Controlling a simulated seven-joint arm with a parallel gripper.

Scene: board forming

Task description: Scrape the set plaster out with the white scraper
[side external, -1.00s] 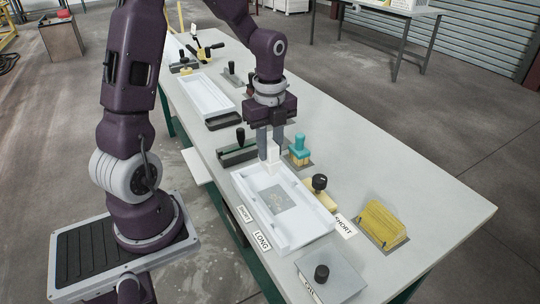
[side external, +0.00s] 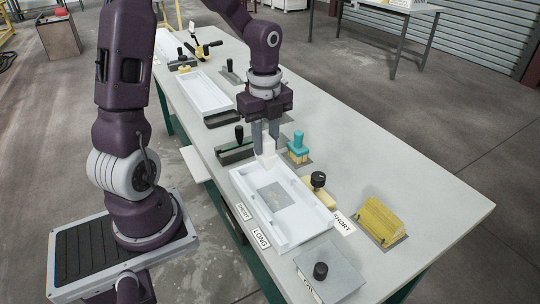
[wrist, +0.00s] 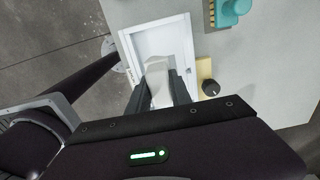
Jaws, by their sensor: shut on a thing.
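My gripper (side external: 265,138) is shut on the white scraper (side external: 267,158), which points down at the far end of the near white tray (side external: 319,239). The scraper also shows between the fingers in the wrist view (wrist: 158,84). A grey patch of set plaster (side external: 274,194) lies on the tray floor, nearer the front than the scraper. I cannot tell whether the scraper's edge touches the tray floor. In the wrist view, my gripper hides the near part of the tray (wrist: 141,43).
A yellow block with a black knob (side external: 318,181) stands against the tray's right side. A teal-handled brush (side external: 298,148) is close to the scraper on the right. Yellow stacked pieces (side external: 382,222) and a knobbed plate (side external: 321,271) are nearer the front. A second white tray (side external: 200,92) lies farther back.

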